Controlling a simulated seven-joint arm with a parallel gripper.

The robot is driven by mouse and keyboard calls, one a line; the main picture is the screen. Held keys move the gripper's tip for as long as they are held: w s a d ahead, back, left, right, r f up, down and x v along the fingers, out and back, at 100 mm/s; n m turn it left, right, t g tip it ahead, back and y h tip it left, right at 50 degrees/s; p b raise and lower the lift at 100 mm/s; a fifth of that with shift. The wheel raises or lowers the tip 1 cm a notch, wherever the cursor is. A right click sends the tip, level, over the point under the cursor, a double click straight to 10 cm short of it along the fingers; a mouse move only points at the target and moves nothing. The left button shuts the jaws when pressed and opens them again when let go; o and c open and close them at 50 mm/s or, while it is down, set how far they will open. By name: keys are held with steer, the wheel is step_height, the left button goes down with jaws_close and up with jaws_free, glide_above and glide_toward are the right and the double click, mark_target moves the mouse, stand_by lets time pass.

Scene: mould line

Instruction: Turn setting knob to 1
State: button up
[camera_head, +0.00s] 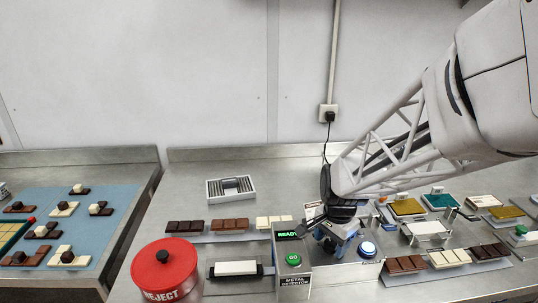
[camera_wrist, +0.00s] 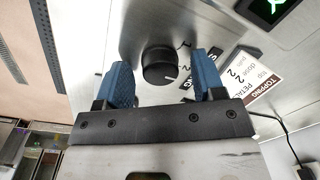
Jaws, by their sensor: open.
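The setting knob (camera_wrist: 159,65) is a black round dial with a white pointer line, on a pale panel in the wrist view. Dark printed marks sit beside it, partly hidden by a finger. My gripper (camera_wrist: 163,80) has blue fingers standing apart, one on each side of the knob, with a visible gap to it on both sides. In the head view my gripper (camera_head: 337,243) reaches down at the metal detector (camera_head: 293,270), beside its green GO button. The knob is hidden there behind my gripper and wrist.
A blue-white lit button (camera_head: 368,249) is close right of my gripper. A READY display (camera_head: 287,235) is to its left. A red reject bin (camera_head: 165,270) stands further left. Chocolate bars (camera_head: 229,225) lie behind, and trays with moulds (camera_head: 408,207) stand at right.

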steer(key=c, duration=0.9)
steer(key=shift+c, duration=0.2)
steer(key=shift+n, duration=0.4)
steer(key=n, duration=1)
steer(key=shift+n, duration=0.4)
steer(key=o, duration=0.9)
